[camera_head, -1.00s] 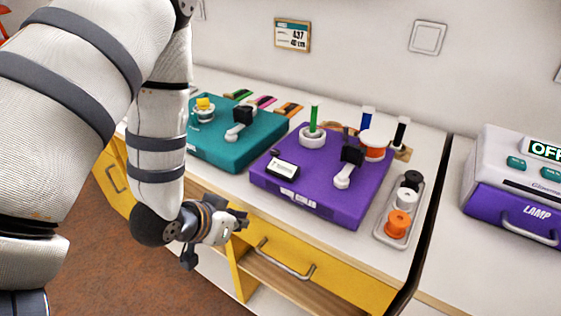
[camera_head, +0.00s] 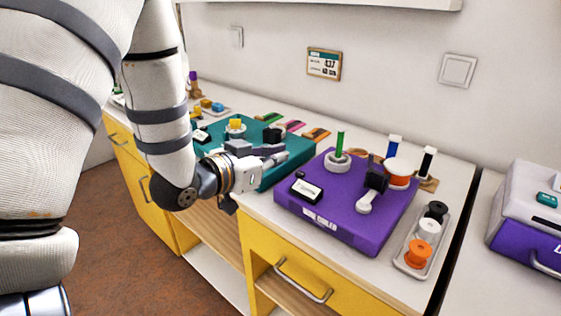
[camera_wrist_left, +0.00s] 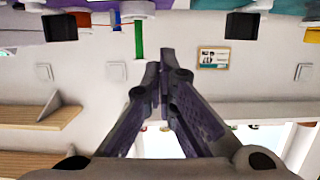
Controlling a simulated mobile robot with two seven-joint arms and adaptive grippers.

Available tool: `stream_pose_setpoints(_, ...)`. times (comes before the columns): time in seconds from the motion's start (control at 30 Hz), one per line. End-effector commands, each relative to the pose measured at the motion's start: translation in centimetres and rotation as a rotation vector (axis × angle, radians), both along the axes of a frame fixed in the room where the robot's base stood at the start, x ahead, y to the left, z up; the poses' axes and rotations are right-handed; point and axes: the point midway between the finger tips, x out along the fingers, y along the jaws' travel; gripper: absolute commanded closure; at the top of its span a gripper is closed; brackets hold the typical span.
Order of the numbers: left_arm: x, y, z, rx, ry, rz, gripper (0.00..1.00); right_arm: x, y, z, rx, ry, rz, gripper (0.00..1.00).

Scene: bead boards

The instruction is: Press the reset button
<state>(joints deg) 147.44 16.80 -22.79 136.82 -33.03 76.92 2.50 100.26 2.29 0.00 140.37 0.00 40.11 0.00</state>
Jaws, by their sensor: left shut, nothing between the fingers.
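A purple board (camera_head: 352,228) lies on the counter, with a small white-faced unit (camera_head: 307,190) at its front left corner. A small dark knob or button (camera_head: 300,174) sits behind that unit; I cannot read whether it is the reset button. A teal board (camera_head: 270,183) lies to the left, partly hidden by my left gripper (camera_head: 282,156). That gripper is shut and empty, its fingers over the teal board's right part, apart from the purple board in the picture. In the left wrist view its fingertips (camera_wrist_left: 160,70) meet, and the scene is upside down. My right gripper is out of view.
The purple board carries a green post (camera_head: 339,145), an orange-and-white spool (camera_head: 398,174) and a black-and-white lever (camera_head: 367,200). Yellow drawers (camera_head: 262,240) with handles lie below the counter edge.

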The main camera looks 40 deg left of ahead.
Motion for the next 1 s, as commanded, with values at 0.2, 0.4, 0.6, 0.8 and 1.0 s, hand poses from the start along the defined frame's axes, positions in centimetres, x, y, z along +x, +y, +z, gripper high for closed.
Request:
stream_pose_setpoints(0.2, 4.8, -0.4, -2.0, 0.003, 0.011, -0.001, 1.0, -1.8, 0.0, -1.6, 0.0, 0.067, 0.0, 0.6)
stream_pose_setpoints(0.4, 7.0, -0.5, -4.1, 0.0, 0.015, 0.001, 1.0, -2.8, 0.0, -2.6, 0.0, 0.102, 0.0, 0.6)
stream_pose_setpoints(0.6, 7.0, -0.5, -5.8, 0.0, 0.006, 0.001, 1.0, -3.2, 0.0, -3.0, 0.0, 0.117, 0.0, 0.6)
stream_pose_setpoints(0.8, 7.0, -0.5, -5.8, 0.0, 0.0, 0.001, 1.0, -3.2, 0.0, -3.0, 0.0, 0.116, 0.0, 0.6)
stream_pose_setpoints(1.0, 7.0, -0.5, -5.9, 0.0, 0.001, 0.001, 1.0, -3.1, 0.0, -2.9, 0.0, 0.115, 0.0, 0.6)
